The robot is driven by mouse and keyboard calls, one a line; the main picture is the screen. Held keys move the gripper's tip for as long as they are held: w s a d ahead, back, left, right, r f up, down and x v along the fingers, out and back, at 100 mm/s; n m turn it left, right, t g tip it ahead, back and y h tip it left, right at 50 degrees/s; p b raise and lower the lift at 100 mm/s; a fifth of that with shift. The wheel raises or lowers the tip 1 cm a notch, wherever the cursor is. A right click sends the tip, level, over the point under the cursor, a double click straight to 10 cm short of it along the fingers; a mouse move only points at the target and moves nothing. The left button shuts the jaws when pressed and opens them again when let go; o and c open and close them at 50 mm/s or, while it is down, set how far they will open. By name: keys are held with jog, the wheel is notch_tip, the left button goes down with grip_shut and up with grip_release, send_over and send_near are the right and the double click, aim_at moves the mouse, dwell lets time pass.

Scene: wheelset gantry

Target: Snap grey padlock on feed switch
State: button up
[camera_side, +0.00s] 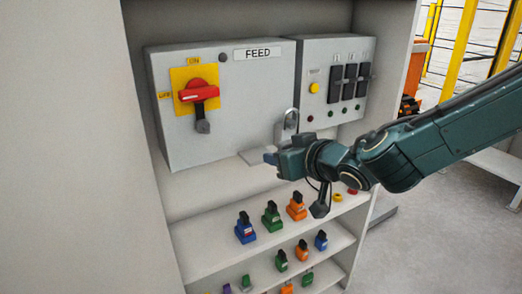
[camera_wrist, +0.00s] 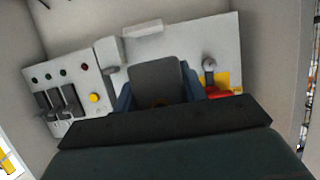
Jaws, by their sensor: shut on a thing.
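The feed switch has a red handle (camera_side: 198,93) on a yellow plate (camera_side: 182,76), on the grey box marked FEED. The handle lies roughly sideways, and a dark grey tab (camera_side: 203,126) hangs below it. My gripper (camera_side: 272,159) is right of and below the switch, in front of the box's lower right corner. In the wrist view a dark grey block (camera_wrist: 155,78), seemingly the padlock body, sits between the blue fingers. The red handle (camera_wrist: 220,94) shows to their right, apart from the padlock.
A second box (camera_side: 316,70) with dark switches and a yellow button stands at right. A small grey ledge (camera_side: 252,157) juts out below the feed box. Shelves beneath hold several coloured padlocks (camera_side: 271,217). The cabinet's side walls bound the space.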

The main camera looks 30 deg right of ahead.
send_near(204, 158)
jog(key=shift+s+f, duration=0.75)
jog(key=shift+f, duration=0.35)
jog(key=shift+w, duration=0.15)
jog(key=shift+w, duration=2.75)
jog(key=shift+w, duration=0.95)
jog(key=shift+s, duration=0.2)
jog(key=shift+s, duration=0.35)
jog(key=shift+s, duration=0.1)
jog(key=shift+w, duration=0.35)
dwell(1.4)
